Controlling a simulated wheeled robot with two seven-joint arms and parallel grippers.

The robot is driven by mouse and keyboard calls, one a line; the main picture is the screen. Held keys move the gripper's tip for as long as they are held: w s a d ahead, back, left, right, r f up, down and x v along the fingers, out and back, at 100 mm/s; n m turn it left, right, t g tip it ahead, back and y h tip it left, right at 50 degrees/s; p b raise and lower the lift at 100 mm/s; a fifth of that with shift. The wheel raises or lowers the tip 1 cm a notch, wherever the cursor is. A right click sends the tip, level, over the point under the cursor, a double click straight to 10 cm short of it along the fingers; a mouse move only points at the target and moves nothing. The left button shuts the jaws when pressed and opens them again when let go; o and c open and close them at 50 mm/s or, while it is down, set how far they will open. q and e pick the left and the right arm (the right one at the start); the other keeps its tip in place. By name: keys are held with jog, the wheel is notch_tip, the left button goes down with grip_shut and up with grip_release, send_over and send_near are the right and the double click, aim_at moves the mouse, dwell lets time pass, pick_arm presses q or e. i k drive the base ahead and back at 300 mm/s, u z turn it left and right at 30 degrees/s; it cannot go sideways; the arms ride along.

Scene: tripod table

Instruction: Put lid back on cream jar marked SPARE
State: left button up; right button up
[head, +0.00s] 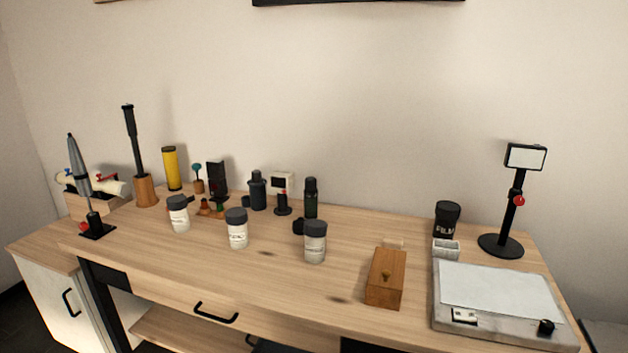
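Three pale jars with labels stand on the wooden table. The left jar (179,219) has a grey top, the middle jar (238,235) a dark top, and the right jar (314,250) a dark grey top. The labels are too small to read with certainty, so I cannot tell which is marked SPARE. A small black round thing (298,227) lies just behind and left of the right jar, partly hidden; I cannot tell if it is a lid. Neither of my grippers is in view.
A wooden box (385,278) and a grey-white panel (495,290) occupy the right of the table (285,290). A black FILM canister (447,219) and a stand lamp (500,246) stand behind. Several bottles and tools line the back left. The front middle is clear.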

aim_at(314, 247)
jog(key=u, duration=1.25)
jog(key=i, duration=0.45)
jog(key=z, duration=0.8)
